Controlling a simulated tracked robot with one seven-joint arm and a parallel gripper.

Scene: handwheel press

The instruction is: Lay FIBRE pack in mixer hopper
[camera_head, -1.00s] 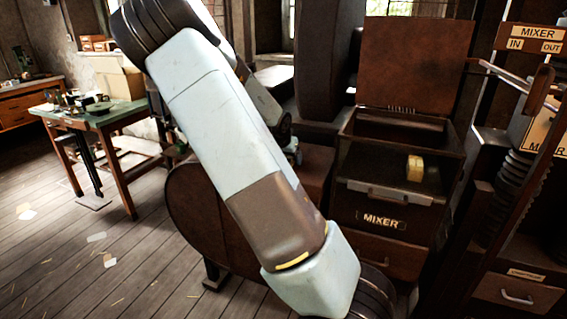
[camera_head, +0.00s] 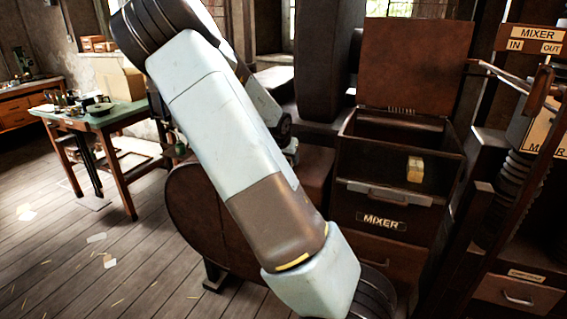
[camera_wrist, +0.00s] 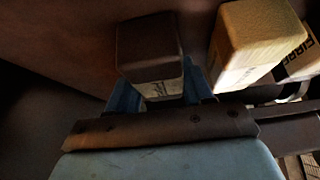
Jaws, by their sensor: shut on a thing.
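In the wrist view my gripper (camera_wrist: 162,100) is shut on a dark brown block (camera_wrist: 150,60) with a pale label whose writing I cannot read. A yellow block (camera_wrist: 258,35) with a pale band sits just right of it, apart from the fingers. A white label reading FIBRE (camera_wrist: 297,52) shows beside the yellow block; I cannot tell which thing bears it. In the head view the mixer hopper (camera_head: 348,132) has its lid raised. A small yellow pack (camera_head: 415,169) with a pale face is at its front right. My gripper cannot be made out there.
The rusty lid (camera_head: 415,65) stands upright behind the hopper. A MIXER plate (camera_head: 382,221) and a handle are on its front. A lever and IN/OUT sign (camera_head: 535,40) are at the right. A green-topped table (camera_head: 110,118) stands left, with open plank floor before it.

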